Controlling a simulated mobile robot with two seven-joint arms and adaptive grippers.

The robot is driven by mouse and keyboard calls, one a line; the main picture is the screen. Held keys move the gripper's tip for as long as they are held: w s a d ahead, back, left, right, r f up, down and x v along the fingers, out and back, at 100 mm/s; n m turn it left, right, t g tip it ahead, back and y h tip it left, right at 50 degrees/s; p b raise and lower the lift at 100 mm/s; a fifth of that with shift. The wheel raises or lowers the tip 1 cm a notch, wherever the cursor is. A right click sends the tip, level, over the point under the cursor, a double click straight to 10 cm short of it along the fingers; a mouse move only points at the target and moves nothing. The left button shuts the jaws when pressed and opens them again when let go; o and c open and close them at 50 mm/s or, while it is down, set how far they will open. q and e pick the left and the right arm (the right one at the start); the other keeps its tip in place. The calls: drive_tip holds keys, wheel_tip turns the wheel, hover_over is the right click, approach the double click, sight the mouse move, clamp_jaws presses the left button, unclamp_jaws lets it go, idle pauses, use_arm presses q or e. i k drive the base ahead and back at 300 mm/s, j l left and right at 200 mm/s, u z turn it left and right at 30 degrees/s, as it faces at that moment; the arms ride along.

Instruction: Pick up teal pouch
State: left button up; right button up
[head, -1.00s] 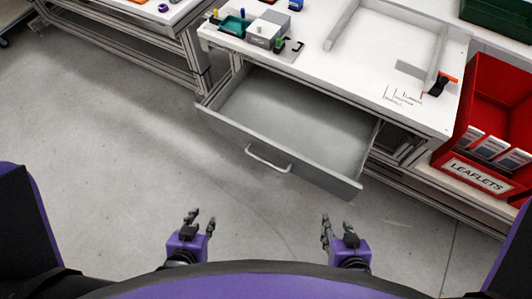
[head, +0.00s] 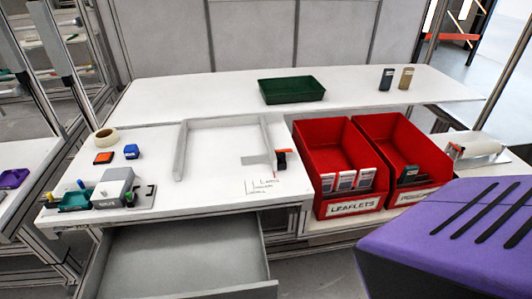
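I cannot clearly make out a teal pouch. The right red bin (head: 378,128), whose front label is only partly legible, holds small dark items (head: 411,173); their colour is too dim to name surely. A teal piece (head: 75,200) sits in the small fixture at the left end of the bench, and it looks like a tray or part of that fixture. Neither of my grippers is in view; only a purple and black part of my own body fills the lower right.
The left red bin (head: 331,146), labelled LEAFLETS, holds several white-and-dark leaflets. An open drawer (head: 265,255) juts out below the white bench (head: 225,192) and looks empty. A green tray (head: 291,91) and two small bottles stand on the back shelf. A tape roll (head: 103,139) lies at left.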

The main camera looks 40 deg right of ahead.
sight(408, 175)
drive_tip(key=z, duration=2.35)
